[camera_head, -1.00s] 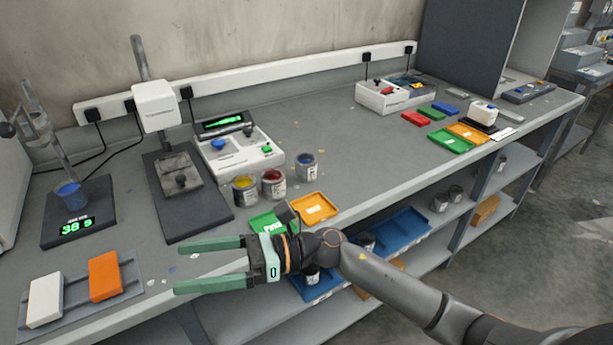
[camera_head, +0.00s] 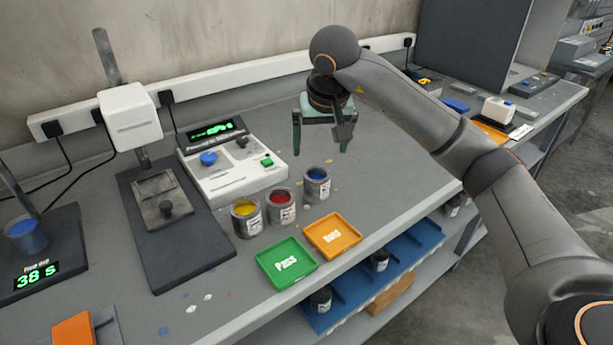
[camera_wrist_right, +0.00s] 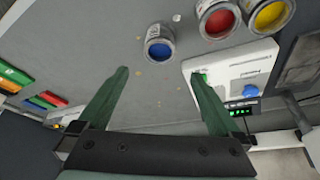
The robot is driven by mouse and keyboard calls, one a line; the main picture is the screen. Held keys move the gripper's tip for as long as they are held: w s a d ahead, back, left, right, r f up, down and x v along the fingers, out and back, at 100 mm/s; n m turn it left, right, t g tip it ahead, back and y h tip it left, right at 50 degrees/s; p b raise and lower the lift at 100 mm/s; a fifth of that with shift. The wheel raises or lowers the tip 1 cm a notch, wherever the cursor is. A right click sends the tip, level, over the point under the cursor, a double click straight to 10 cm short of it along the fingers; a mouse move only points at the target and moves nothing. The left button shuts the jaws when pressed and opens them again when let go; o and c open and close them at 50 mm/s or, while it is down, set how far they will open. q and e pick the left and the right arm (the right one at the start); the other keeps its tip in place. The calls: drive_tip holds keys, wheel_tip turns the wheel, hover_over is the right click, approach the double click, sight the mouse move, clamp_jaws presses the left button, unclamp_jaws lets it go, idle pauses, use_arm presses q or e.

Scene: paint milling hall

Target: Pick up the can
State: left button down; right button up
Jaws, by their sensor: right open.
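Three open paint cans stand upright in a row on the grey bench: a yellow can (camera_head: 247,218), a red can (camera_head: 281,207) and a blue can (camera_head: 316,184). In the right wrist view the blue can (camera_wrist_right: 160,44) is nearest, beyond the fingertips, with the red can (camera_wrist_right: 218,18) and yellow can (camera_wrist_right: 271,14) to its right. My right gripper (camera_head: 321,150) is open and empty, pointing down over the bench behind the blue can, apart from it. Its green fingers also show in the right wrist view (camera_wrist_right: 160,73). My left gripper is out of view.
A green Pass tray (camera_head: 287,264) and an orange tray (camera_head: 333,235) lie in front of the cans. A white control box (camera_head: 235,168) stands behind them, and a black-based stand (camera_head: 175,235) to the left. More cans sit on the shelf below.

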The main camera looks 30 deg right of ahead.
approach(317, 176)
drive_tip(key=shift+s+a+f, duration=0.1)
drive_tip(key=shift+f, duration=0.35)
drive_tip(key=shift+s+a+f, duration=0.1)
drive_tip(key=shift+f, duration=0.4)
drive_tip(key=shift+x, duration=3.1)
drive_tip(key=shift+a, duration=0.15)
drive_tip(key=c, duration=1.5)
drive_tip(key=shift+r, duration=0.1)
